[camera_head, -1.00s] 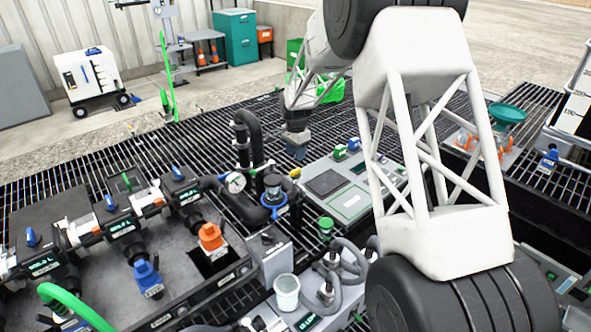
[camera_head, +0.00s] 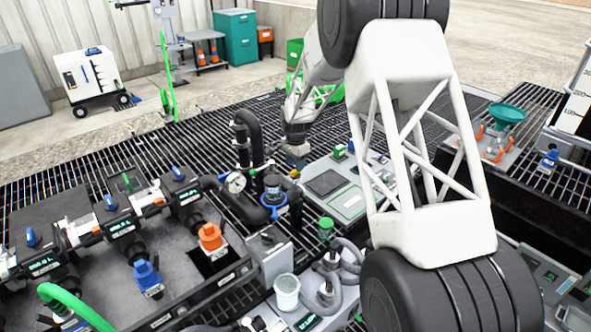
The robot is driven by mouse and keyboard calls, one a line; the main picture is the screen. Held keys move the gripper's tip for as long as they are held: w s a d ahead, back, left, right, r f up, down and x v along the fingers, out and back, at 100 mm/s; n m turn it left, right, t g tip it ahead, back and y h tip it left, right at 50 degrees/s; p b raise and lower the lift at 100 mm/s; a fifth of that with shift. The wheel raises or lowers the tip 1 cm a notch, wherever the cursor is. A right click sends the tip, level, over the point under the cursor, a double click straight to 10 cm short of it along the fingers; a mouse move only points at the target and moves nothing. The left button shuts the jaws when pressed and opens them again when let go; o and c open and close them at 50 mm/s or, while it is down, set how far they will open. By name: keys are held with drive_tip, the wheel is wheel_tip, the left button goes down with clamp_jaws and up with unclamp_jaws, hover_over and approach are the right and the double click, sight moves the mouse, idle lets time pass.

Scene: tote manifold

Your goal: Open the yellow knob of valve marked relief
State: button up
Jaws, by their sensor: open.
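A small yellow knob (camera_head: 294,173) shows near the middle of the picture, between the black pipework and the grey panel. It is tiny here, and I cannot read any relief mark beside it. My gripper (camera_head: 296,162) points down just above and very close to the yellow knob. My gripper is open, but its fingers are small and blurred, and I cannot tell whether they touch the knob or stand around it.
A black pipe with a round gauge (camera_head: 235,182) and a blue-ringed black fitting (camera_head: 273,190) stand left of my gripper. A grey panel (camera_head: 328,184) lies to the right. The manifold with blue handles and an orange knob (camera_head: 211,237) fills the lower left.

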drive_tip(key=shift+f, duration=1.45)
clamp_jaws()
